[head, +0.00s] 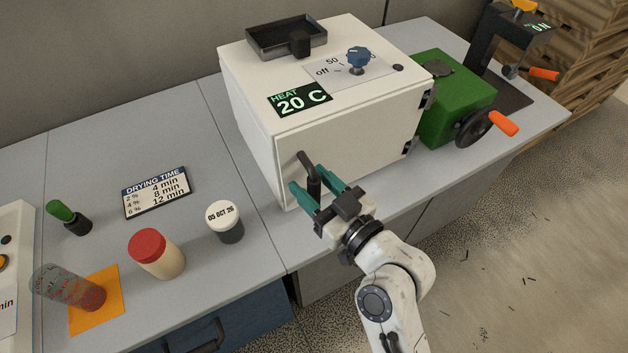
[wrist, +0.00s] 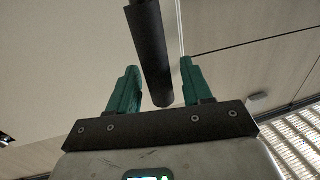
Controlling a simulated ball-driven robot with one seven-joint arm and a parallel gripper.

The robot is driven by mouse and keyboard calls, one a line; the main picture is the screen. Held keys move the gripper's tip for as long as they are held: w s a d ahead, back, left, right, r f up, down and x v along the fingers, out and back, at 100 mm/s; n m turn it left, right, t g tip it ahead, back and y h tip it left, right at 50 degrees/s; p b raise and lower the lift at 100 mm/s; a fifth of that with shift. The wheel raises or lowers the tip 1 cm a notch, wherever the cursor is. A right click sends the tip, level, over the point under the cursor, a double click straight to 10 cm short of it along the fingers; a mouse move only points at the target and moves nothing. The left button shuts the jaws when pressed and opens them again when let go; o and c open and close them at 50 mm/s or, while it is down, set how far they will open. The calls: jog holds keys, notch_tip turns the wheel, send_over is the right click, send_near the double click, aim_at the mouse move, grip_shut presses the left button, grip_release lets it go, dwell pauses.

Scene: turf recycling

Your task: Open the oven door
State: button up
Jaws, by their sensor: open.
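The oven is a white box (head: 350,130) on the grey worktop, with its front door (head: 345,150) shut. A dark bar handle (head: 305,165) stands out from the door near its left edge. My gripper (head: 308,177) is open in front of the door, with its green fingers on either side of the handle's lower part. In the wrist view the dark handle (wrist: 150,50) runs down between the two open green fingers (wrist: 157,75). Gaps show on both sides of the handle there. The door hinges (head: 408,146) are on the right edge.
A green machine (head: 455,100) with an orange-handled wheel stands close right. A white-lidded jar (head: 225,220) and red-lidded jar (head: 155,255) stand left. Floor at right is open.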

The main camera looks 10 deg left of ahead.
jog(key=shift+c, duration=0.2)
grip_shut()
dwell(0.3)
